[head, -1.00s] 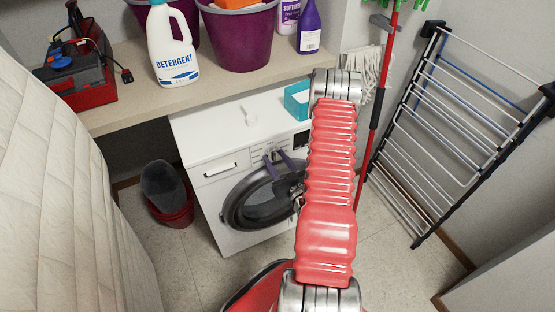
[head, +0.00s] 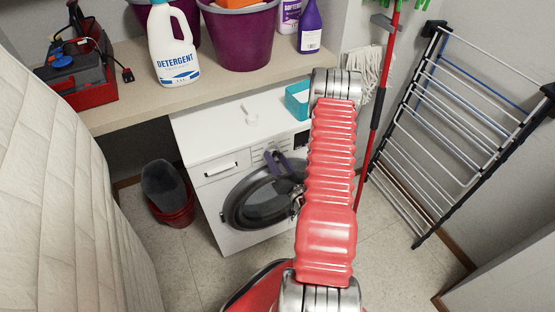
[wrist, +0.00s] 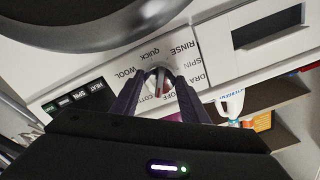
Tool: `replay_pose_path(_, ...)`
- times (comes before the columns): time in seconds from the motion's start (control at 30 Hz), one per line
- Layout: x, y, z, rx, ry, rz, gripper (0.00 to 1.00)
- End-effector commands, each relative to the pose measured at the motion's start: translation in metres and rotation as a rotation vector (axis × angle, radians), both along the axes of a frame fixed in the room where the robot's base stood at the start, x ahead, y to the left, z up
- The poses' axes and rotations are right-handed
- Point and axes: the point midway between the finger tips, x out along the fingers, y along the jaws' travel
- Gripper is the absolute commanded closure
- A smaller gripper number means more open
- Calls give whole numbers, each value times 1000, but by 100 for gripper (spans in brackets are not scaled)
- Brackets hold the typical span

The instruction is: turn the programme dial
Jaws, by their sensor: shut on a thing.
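The white washing machine (head: 215,165) stands under the shelf with its round door at the front. In the wrist view its programme dial (wrist: 158,74) is a small round knob with a red mark, ringed by printed words such as QUICK, RINSE, SPIN, WOOL and OFF. My gripper (wrist: 159,84) is shut on the dial, with one dark finger on each side. The fingers hide part of the dial and some of the words. I cannot tell which word the mark points at. In the head view my gripper (head: 277,160) is at the machine's upper front, and the dial is hidden.
A teal box (head: 298,101) and a small white scoop (head: 249,118) lie on the machine. The shelf (head: 135,102) above holds a detergent bottle (head: 171,45) and a purple tub (head: 240,38). A drying rack (head: 455,130) leans at the right. A red bucket (head: 172,210) stands left.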

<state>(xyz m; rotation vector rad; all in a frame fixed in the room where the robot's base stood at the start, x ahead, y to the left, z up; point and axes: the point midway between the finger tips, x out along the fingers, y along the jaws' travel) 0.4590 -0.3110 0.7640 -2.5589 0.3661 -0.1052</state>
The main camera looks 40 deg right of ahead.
Motion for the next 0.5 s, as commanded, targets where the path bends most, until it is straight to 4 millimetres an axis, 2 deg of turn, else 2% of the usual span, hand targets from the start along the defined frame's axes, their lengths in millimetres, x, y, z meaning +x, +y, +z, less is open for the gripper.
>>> replay_pose_path(0.2,-1,-3,0,130,-39,-6,82)
replay_pose_path(0.5,-1,-4,0,211,-62,-9,82)
